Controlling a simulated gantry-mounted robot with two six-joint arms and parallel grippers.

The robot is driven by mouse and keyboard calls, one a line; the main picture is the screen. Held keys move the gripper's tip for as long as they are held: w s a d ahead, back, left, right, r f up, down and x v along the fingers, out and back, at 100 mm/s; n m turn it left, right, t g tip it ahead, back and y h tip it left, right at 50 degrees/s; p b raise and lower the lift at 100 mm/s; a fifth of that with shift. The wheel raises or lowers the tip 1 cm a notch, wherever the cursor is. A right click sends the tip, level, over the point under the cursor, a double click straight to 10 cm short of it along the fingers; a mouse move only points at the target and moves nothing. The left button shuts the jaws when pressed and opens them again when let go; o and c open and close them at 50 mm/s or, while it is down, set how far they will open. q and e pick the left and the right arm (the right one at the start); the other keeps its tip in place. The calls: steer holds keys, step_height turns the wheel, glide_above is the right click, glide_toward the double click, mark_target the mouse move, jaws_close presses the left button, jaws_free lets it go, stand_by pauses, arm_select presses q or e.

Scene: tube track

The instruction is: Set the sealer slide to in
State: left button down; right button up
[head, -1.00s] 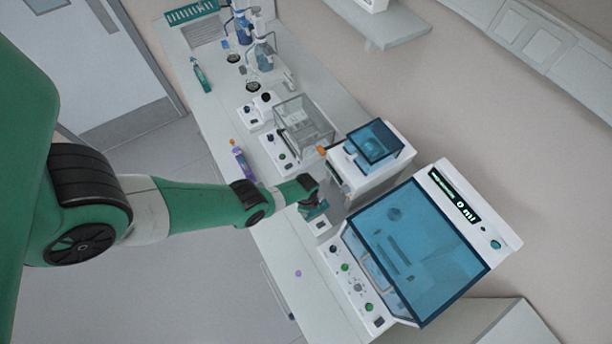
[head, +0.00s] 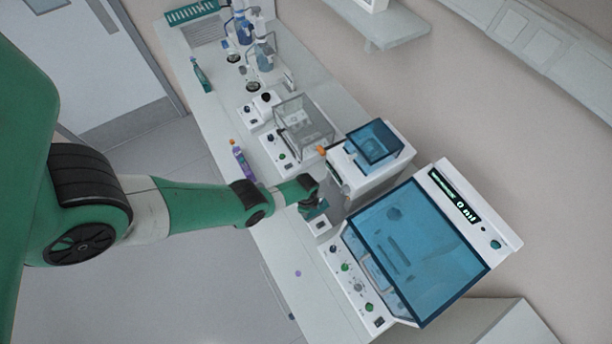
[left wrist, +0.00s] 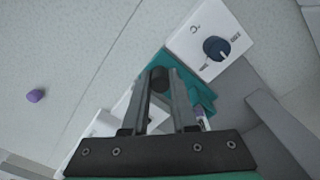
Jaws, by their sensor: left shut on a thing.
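My left gripper (head: 315,205) is low over the bench, in front of the white machine with the blue lid (head: 362,178). In the left wrist view its two fingers (left wrist: 162,88) are shut on a short dark cylindrical handle (left wrist: 161,77). A teal part (left wrist: 196,90) lies around and under the fingertips. Which part is the sealer slide is not clear; the handle may belong to it. A white panel with a dark blue dial (left wrist: 216,48) is just beyond the fingertips, with small labels at the dial. The gripper hides most of what lies under it. My right gripper is not in view.
A large cabinet with a blue window (head: 420,250) stands right of the gripper. A clear-walled box (head: 304,122) and a purple-labelled bottle (head: 240,160) are farther up the bench. A small purple item (head: 298,273) lies on the clear front bench; it also shows in the wrist view (left wrist: 36,96).

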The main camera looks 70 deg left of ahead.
arm_select(q)
steer(key=shift+w, duration=0.1)
steer(key=shift+w+a+f+b, duration=0.1)
steer(key=shift+w+f+b, duration=0.05)
steer(key=shift+w+b, duration=0.15)
steer(key=shift+w+a+b, duration=0.3)
steer(key=shift+w+b, duration=0.5)
steer(key=shift+w, duration=0.15)
steer(key=shift+w+a, duration=0.15)
steer(key=shift+w, duration=0.45)
steer(key=c, duration=0.7)
jaws_free()
steer(key=shift+r, duration=0.2)
